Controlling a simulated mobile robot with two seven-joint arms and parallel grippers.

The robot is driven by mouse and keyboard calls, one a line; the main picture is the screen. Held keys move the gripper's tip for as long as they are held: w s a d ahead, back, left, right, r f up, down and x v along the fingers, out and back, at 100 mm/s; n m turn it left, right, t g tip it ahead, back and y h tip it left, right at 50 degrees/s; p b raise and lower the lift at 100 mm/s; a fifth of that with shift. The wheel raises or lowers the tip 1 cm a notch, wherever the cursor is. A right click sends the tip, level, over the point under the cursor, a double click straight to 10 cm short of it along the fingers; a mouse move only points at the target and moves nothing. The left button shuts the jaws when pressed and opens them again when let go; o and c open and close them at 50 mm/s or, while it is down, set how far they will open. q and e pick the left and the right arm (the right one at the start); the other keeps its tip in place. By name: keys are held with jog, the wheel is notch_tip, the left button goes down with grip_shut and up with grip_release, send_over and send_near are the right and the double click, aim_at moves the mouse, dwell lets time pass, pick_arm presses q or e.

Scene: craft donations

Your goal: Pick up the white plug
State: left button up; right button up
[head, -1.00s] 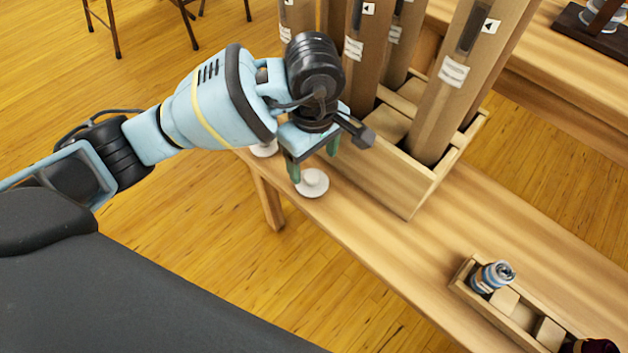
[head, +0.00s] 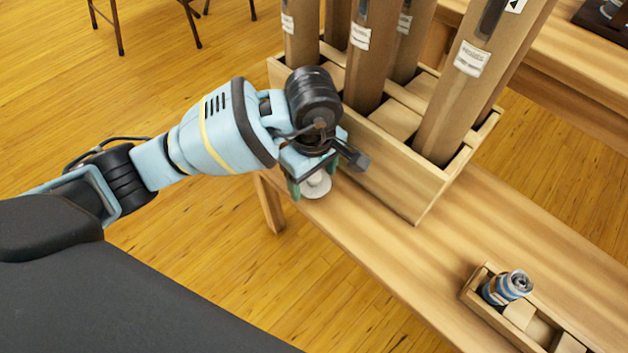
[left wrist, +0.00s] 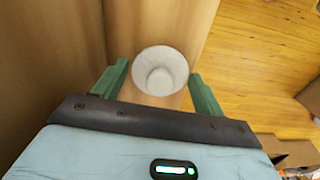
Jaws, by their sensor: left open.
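The white plug (head: 317,189) stands on the wooden bench (head: 335,222) near its left edge, a round disc with a raised knob. It also shows in the left wrist view (left wrist: 160,72), centred between the fingers. My left gripper (head: 309,182) is open, with its green fingers pointing down over the plug, one on each side. The gripper hides part of the plug in the head view. My right gripper is out of view.
A wooden crate (head: 392,182) with several tall cardboard tubes (head: 470,70) stands right beside the gripper. A small wooden tray (head: 475,297) with a can (head: 507,287) sits farther along the bench. The bench between them is clear.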

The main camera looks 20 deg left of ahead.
pick_arm(q)
jog(key=shift+c, duration=0.4)
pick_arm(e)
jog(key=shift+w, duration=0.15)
pick_arm(q)
jog(key=c, duration=0.6)
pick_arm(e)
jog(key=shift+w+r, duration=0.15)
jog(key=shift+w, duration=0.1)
pick_arm(q)
jog(key=shift+r, duration=0.15)
jog(key=shift+r+p, duration=0.35)
jog(key=shift+r, duration=0.3)
notch_tip(320, 180, up, 3)
jog(key=shift+f+p, duration=0.2)
jog(key=shift+p, duration=0.35)
jog(key=s+d+p, duration=0.2)
jog(key=s+d, duration=0.1)
jog(key=s, duration=0.4)
jog(key=s+d+p, duration=0.1)
jog(key=s+d, duration=0.2)
jog(key=s, duration=0.4)
jog(key=shift+s+d+r+p, duration=0.3)
jog(key=shift+d+r+p, duration=0.05)
jog(key=shift+r, duration=0.05)
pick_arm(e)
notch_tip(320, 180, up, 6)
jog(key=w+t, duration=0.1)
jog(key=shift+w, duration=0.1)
